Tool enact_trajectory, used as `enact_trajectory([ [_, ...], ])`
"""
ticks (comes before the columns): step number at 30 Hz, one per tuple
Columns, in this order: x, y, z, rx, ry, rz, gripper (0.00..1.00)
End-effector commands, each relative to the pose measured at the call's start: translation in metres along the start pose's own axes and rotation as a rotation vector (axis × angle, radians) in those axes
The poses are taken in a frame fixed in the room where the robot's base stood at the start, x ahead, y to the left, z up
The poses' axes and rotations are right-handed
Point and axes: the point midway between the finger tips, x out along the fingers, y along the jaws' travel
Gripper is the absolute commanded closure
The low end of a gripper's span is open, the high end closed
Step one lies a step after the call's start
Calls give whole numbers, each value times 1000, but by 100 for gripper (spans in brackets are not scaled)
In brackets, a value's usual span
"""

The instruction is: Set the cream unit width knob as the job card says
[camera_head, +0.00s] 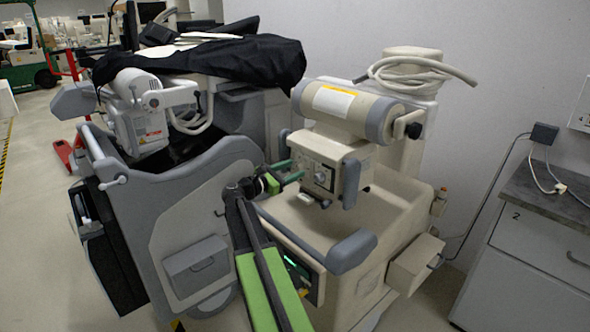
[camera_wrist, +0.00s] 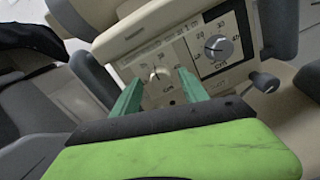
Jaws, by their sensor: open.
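The cream unit (camera_head: 400,200) stands right of centre in the head view. Its control head (camera_head: 335,150) also shows in the wrist view, with two dials. One is a pale knob (camera_wrist: 159,73) on a cream panel with a printed scale. The other is a grey knob (camera_wrist: 217,47) on a black-framed panel. The lettering is too small to tell which is the width knob. My gripper (camera_head: 296,169) is open in front of the control head. In the wrist view its green fingers (camera_wrist: 160,75) lie either side of the pale knob, contact unclear. No job card is readable.
A grey cart (camera_head: 190,190) with a black cover (camera_head: 215,60) stands close on the left. A grey handle (camera_head: 351,250) juts out below the control head. A grey lever (camera_wrist: 265,82) sits near the dials. A drawer cabinet (camera_head: 530,250) is at the right.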

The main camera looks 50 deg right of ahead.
Motion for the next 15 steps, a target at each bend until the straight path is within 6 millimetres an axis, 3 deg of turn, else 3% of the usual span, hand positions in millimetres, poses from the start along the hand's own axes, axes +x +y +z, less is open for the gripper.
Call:
enact_trajectory([
  [11, 10, 0, 0, 0, 0, 0, 48],
  [15, 10, 0, 0, 0, 0, 0, 65],
])
